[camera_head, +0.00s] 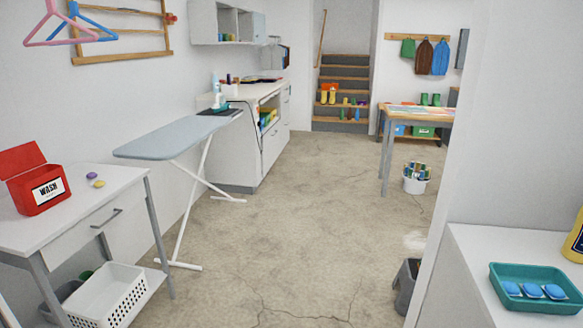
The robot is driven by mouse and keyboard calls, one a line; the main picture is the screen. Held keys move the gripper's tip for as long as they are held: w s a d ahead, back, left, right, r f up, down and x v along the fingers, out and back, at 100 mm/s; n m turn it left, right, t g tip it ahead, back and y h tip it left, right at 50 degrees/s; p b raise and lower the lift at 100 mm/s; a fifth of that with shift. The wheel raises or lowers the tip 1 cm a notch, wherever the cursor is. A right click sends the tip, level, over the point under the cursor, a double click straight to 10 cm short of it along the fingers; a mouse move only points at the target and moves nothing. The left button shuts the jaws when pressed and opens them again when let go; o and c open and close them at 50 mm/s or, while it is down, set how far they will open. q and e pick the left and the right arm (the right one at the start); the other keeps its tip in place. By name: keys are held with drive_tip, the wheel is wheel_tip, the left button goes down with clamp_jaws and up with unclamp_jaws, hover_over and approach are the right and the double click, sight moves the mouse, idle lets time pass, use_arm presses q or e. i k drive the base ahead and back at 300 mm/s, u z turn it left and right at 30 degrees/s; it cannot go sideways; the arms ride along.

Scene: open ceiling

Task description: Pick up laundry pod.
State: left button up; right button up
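What is inside the box is hidden. At the lower right, several blue and white rounded pieces (532,291) sit in a teal tray (545,271) on a white counter; I cannot tell whether they are pods too. Neither of my grippers is in view.
An ironing board (172,143) stands behind the table, by the left wall. A white basket (105,298) sits on the table's lower shelf. The middle floor (290,220) is clear. A wall edge (460,130) and a grey bin (405,284) bound it at right.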

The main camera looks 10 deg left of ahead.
sight(91, 175)
drive_tip(key=u, duration=0.25)
drive_tip(key=i, duration=2.25)
drive_tip(key=u, duration=1.8)
drive_tip(key=i, duration=1.05)
drive_tip(key=u, duration=1.35)
drive_tip(key=i, duration=0.2)
